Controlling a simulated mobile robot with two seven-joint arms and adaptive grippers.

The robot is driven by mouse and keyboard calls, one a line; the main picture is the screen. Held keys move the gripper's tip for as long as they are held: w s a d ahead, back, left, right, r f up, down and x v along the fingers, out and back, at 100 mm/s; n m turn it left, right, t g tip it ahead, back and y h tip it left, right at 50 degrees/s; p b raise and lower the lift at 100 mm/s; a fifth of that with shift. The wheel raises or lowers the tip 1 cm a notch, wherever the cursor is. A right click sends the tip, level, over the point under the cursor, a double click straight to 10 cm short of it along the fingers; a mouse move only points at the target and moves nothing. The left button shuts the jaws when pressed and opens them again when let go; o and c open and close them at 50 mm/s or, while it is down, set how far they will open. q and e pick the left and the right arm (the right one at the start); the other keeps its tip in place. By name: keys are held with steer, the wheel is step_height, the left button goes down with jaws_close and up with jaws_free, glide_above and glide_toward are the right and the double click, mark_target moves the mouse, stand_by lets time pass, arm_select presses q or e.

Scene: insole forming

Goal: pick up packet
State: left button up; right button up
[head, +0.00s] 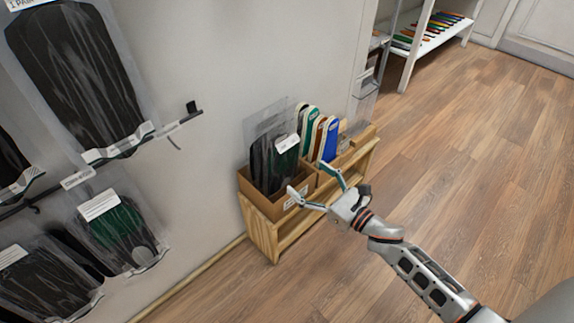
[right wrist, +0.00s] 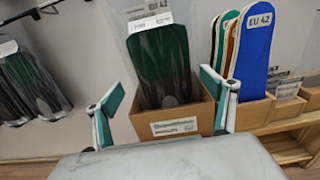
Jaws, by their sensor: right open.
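A clear packet (head: 262,160) with dark green and black insoles and a white label stands upright in a cardboard box (head: 266,205) on a low wooden rack. It also shows in the right wrist view (right wrist: 163,62), centred between the fingers, with its lower end hidden by the box front (right wrist: 172,122). My right gripper (head: 311,184) is open and empty, just in front of the box and apart from the packet. In the right wrist view its two teal-padded fingers (right wrist: 162,100) stand either side of the packet. My left gripper is not in view.
Insoles (head: 325,138) in green, brown and blue stand in boxes right beside the packet. The wooden rack (head: 262,236) stands against the wall. More packets (head: 112,232) hang on wall hooks at left. A white shelf (head: 408,58) stands behind. The wooden floor at right is clear.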

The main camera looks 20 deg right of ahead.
mark_target(289, 160)
steer(key=shift+r+x, duration=0.25)
steer(key=shift+x, duration=1.7)
steer(key=shift+r+x, duration=0.2)
steer(key=shift+x, duration=1.75)
steer(key=shift+d, duration=0.15)
steer(key=c, duration=1.6)
